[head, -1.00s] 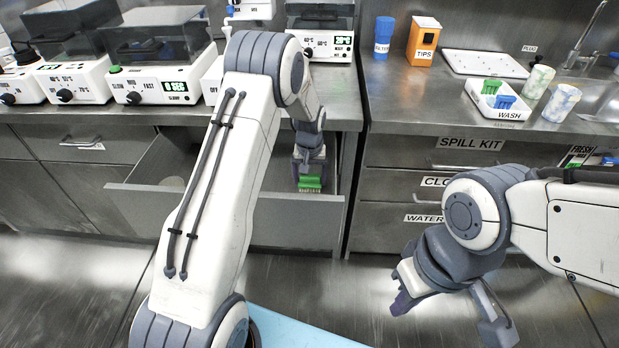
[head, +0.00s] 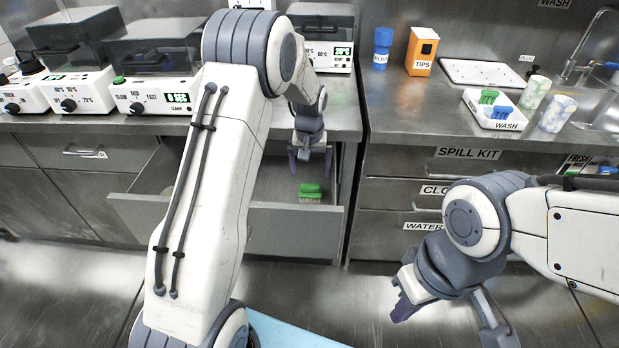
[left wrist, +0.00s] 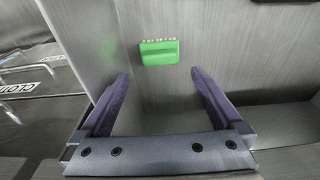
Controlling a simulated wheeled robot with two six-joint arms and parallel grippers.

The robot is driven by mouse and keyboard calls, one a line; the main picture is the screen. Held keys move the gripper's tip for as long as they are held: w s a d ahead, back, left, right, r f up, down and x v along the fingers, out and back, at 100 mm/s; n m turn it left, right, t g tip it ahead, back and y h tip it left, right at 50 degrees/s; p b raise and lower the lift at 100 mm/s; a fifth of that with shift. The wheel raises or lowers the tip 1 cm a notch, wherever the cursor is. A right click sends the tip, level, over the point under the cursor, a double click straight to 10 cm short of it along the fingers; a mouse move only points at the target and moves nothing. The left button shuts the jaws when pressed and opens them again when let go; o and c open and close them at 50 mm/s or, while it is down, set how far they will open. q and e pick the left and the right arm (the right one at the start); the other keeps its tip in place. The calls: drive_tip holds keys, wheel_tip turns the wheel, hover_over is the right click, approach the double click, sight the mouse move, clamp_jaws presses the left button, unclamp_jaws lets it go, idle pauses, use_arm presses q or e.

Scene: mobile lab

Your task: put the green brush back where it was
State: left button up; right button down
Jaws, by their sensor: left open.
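The green brush (head: 310,192) lies in the open drawer (head: 283,222), near the drawer's right end, with its pale bristles showing along one side. In the left wrist view the brush (left wrist: 160,52) rests on the drawer floor beyond the fingertips. My left gripper (head: 311,168) is open and empty above the drawer, just behind and over the brush, and does not touch it. Its two spread fingers show in the left wrist view (left wrist: 160,85). My right gripper (head: 402,305) hangs in front of the right-hand cabinets, away from the brush; its jaw gap is not clear.
A white WASH tray (head: 478,104) with green and blue items stands on the right counter beside two cups. Several lab machines line the left counter.

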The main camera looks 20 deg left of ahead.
use_arm(q)
drive_tip(key=shift+s+d+r, duration=0.1)
drive_tip(key=shift+s+r, duration=0.1)
drive_tip(key=shift+r, duration=1.55)
